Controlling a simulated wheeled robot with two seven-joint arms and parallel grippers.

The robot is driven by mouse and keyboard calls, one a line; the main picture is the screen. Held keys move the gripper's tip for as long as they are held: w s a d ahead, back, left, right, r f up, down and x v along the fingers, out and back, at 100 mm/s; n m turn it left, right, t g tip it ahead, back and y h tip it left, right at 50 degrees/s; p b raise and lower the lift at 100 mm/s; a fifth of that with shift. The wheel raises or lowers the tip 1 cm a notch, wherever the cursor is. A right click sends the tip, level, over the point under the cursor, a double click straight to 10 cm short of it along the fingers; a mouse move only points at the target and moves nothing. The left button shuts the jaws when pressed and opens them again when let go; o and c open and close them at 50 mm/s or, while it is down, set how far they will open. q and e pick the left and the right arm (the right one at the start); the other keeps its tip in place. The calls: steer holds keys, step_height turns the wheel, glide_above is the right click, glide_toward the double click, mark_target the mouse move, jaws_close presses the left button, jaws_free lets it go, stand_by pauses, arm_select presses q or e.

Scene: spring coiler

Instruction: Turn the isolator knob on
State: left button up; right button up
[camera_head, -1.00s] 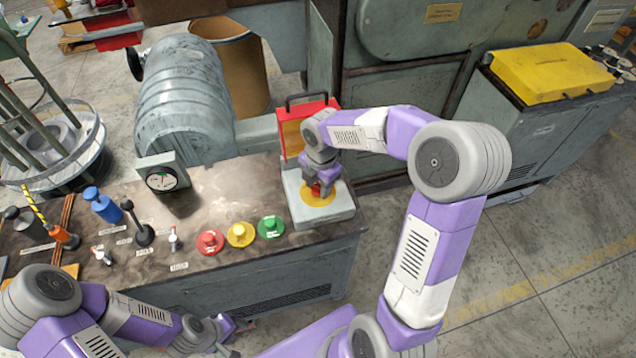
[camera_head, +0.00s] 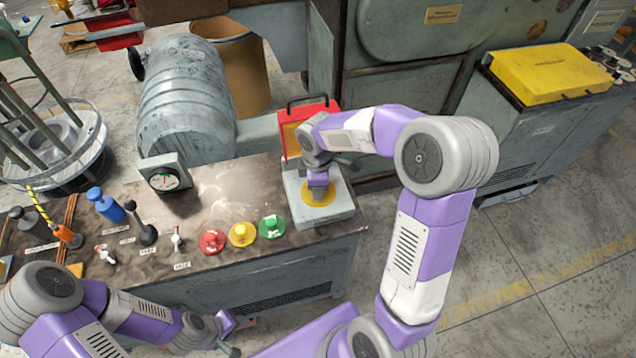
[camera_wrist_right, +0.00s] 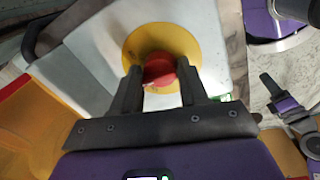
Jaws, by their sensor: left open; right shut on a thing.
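The isolator knob is red and sits on a round yellow plate (camera_head: 327,199) on a pale grey box (camera_head: 340,213) at the bench's right end. In the right wrist view the red knob (camera_wrist_right: 159,68) lies between the two dark fingers, over the yellow plate (camera_wrist_right: 134,42). My right gripper (camera_head: 318,196) points down over the plate and is shut on the knob; it hides the knob in the head view. In the right wrist view this gripper (camera_wrist_right: 160,88) shows from behind. My left gripper (camera_head: 236,338) is open and empty, low in front of the bench.
Red (camera_head: 212,241), yellow (camera_head: 242,234) and green (camera_head: 271,226) buttons sit left of the box. A red case (camera_head: 318,105) stands open behind it. A dial gauge (camera_head: 164,180) and several levers are farther left on the bench.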

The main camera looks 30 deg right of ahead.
steer(key=m, duration=0.4)
steer(key=shift+s+m, duration=0.1)
steer(key=shift+m, duration=1.8)
steer(key=shift+f+m, duration=0.1)
steer(key=shift+m, duration=0.2)
steer(key=shift+a, duration=0.1)
steer(key=o, duration=1)
steer(key=shift+r+p, duration=0.2)
steer(key=shift+p, duration=0.1)
